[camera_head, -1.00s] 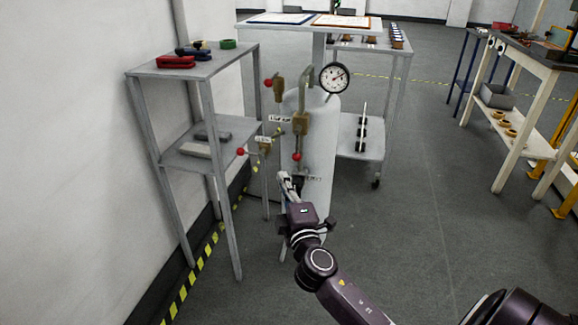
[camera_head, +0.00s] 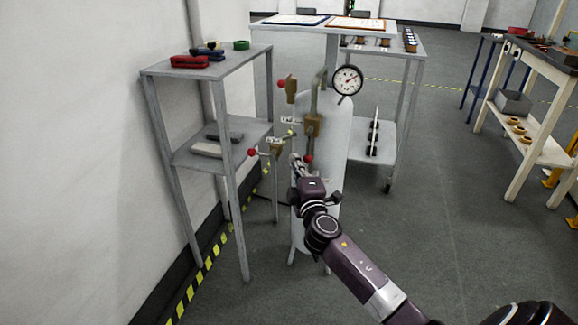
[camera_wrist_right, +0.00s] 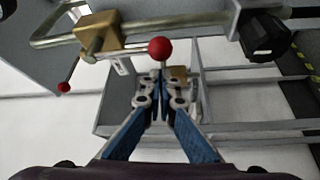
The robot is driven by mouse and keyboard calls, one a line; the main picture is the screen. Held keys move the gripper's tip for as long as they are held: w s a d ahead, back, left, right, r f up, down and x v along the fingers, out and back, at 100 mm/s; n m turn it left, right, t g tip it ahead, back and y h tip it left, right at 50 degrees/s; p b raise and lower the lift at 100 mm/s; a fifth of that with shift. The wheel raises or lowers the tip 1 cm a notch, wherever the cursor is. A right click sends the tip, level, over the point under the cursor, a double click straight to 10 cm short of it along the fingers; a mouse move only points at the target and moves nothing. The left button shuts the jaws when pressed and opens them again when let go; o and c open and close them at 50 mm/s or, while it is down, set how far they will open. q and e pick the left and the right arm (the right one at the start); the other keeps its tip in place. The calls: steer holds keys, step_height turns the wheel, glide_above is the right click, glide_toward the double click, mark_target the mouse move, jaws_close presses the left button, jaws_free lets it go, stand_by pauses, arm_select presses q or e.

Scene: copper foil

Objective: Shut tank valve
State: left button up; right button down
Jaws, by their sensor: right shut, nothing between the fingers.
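A white upright tank (camera_head: 337,125) stands right of the shelf, with a round gauge (camera_head: 347,80) at its top. A brass valve (camera_head: 313,125) on its front pipe has a lever ending in a red ball (camera_head: 308,159). Two more brass valves with red balls stand left of it, an upper one (camera_head: 291,90) and a lower one (camera_head: 276,147). The small label plates are unreadable. My right gripper (camera_head: 297,163) is shut and empty beside the front valve's red ball. In the right wrist view, my fingertips (camera_wrist_right: 162,82) are just below a red ball (camera_wrist_right: 160,48); contact is unclear.
A grey shelf (camera_head: 205,68) with red tools stands close on the left, by the wall. A grey trolley (camera_head: 390,42) stands behind the tank. A workbench (camera_head: 545,75) is at the far right. The floor (camera_head: 440,190) between is clear.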

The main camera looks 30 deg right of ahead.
steer(key=shift+s+d, duration=0.45)
steer(key=shift+d, duration=0.1)
arm_select(q)
steer(key=shift+s+r+p, duration=0.6)
steer(key=shift+s+p, duration=0.05)
steer(key=shift+s, duration=0.05)
arm_select(e)
steer(key=shift+s+d+n, duration=0.15)
steer(key=shift+n, duration=0.15)
arm_select(q)
steer(key=shift+s+r, duration=0.1)
